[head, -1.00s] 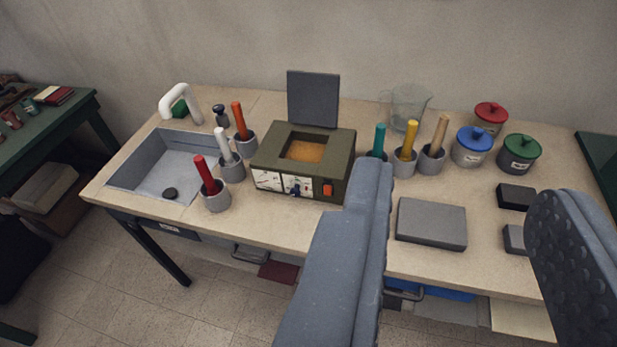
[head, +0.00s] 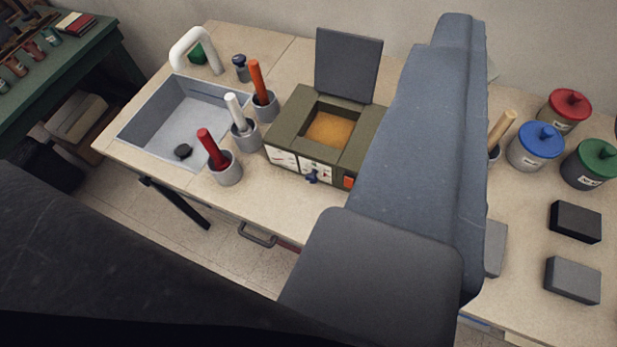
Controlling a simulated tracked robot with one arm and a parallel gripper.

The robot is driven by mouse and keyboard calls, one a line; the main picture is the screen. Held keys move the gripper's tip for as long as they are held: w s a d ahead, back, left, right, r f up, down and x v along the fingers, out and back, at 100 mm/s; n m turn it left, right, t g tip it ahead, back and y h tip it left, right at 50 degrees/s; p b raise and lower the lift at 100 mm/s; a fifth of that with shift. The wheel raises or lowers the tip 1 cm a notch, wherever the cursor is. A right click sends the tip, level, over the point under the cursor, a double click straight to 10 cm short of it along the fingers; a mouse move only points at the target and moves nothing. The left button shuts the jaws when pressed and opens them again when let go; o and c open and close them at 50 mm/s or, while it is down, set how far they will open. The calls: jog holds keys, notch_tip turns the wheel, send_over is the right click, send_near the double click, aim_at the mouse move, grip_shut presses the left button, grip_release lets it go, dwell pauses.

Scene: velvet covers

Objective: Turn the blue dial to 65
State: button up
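The blue dial (head: 312,177) is a small dark blue knob low on the front of an olive-green box (head: 283,128). White panels with markings surround it, but I cannot read the scale or its setting. An orange-red button (head: 349,183) sits right of the dial. The box has a raised dark grey lid (head: 348,66) and an orange-brown inside. My gripper (head: 455,30) is a large blue-grey shape in the foreground right of the dial, covering the box's right side. It appears apart from the dial. I cannot separate its two fingers or see the gap between them.
Left of the box stand grey cups with red (head: 213,150), white (head: 236,112) and orange (head: 258,82) handles, beside a sink (head: 150,128). Lidded jars (head: 535,148) and dark blocks (head: 575,222) stand at right. The counter in front of the dial is narrow.

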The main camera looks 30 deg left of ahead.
jog(key=shift+o, duration=0.8)
jog(key=shift+w+a, duration=0.15)
jog(key=w+a+f+n+t+y+b, duration=0.1)
jog(key=w+a+f+n+y, duration=0.15)
jog(key=w+a+f, duration=0.65)
jog(key=w+a+f+n+t+y+b, duration=0.1)
jog(key=w+a+f+y, duration=0.2)
jog(key=w+a+f, duration=0.65)
jog(key=a+f+h+b, duration=0.1)
jog(key=a+f+h, duration=0.3)
jog(key=a+f, duration=0.6)
jog(key=n+g+h+b, duration=0.2)
jog(key=n+g+h, duration=0.15)
jog(key=h, duration=0.35)
send_near(308, 180)
jog(key=shift+t, duration=0.35)
jog(key=b+x, duration=0.1)
jog(key=x, duration=0.2)
jog(key=b+x, duration=0.1)
jog(key=x, duration=0.2)
jog(key=b+x, duration=0.1)
jog(key=x, duration=0.2)
jog(key=shift+s+d+f, duration=0.1)
jog(key=shift+s+f, duration=0.05)
jog(key=shift+f, duration=0.2)
